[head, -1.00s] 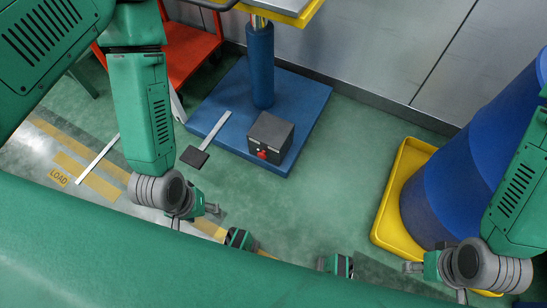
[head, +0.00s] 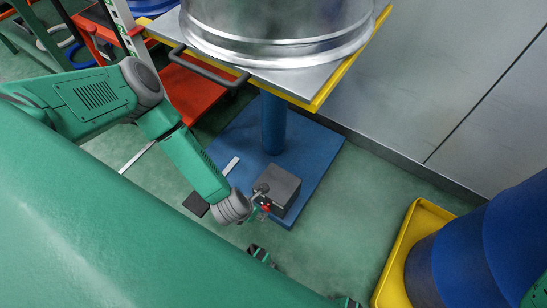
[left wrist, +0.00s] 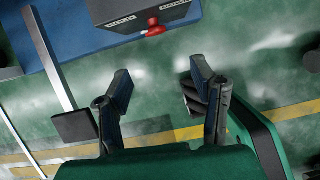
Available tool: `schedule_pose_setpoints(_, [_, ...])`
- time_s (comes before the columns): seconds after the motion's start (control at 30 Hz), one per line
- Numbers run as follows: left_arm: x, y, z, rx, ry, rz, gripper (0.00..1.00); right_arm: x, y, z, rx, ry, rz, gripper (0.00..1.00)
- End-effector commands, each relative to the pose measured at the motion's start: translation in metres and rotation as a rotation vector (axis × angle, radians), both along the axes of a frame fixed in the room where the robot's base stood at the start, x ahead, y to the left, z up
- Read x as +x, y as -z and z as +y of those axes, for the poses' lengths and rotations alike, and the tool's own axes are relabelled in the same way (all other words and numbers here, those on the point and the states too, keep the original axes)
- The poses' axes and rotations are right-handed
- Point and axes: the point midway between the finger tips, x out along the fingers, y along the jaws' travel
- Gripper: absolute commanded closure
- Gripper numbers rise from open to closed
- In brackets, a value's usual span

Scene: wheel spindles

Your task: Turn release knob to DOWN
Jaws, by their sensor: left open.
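The red release knob (head: 265,208) sits on the front of a dark box (head: 282,190). In the left wrist view the knob (left wrist: 153,28) is at the top, between two white labels on the box (left wrist: 120,14) that are too small to read surely. The knob's pointing is unclear. My left gripper (head: 262,206) is close to the knob in the head view and partly covers it. In the left wrist view the left gripper (left wrist: 160,92) has its fingers wide apart with only floor between them, and the knob lies beyond the fingertips. My right gripper is out of view.
The box stands on a blue base plate (head: 315,165) under a blue column and a yellow-edged table (head: 320,100) bearing a metal wheel. A pedal (head: 196,204) on a flat bar lies left of the box. A yellow tray (head: 395,270) with a blue drum is at right.

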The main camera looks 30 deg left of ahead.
Motion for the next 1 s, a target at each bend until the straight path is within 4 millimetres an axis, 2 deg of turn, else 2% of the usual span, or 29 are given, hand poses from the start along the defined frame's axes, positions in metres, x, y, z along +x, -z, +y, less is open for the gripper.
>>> schedule_pose_setpoints(0.1, [0.001, 0.005, 0.006, -0.008, -0.067, 0.001, 0.48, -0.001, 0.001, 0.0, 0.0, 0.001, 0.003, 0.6])
schedule_pose_setpoints(0.23, [0.007, 0.02, 0.006, -0.01, -0.069, 0.001, 0.48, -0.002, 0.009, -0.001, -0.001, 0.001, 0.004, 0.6])
schedule_pose_setpoints(0.7, [0.042, 0.11, 0.003, -0.011, -0.065, 0.001, 0.48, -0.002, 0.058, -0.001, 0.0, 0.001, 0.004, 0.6])
schedule_pose_setpoints(0.83, [0.049, 0.124, 0.002, -0.01, -0.064, 0.001, 0.48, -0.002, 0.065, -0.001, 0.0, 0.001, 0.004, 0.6])
schedule_pose_setpoints(1.0, [0.053, 0.131, 0.002, -0.011, -0.065, 0.001, 0.48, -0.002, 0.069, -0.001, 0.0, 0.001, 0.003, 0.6])
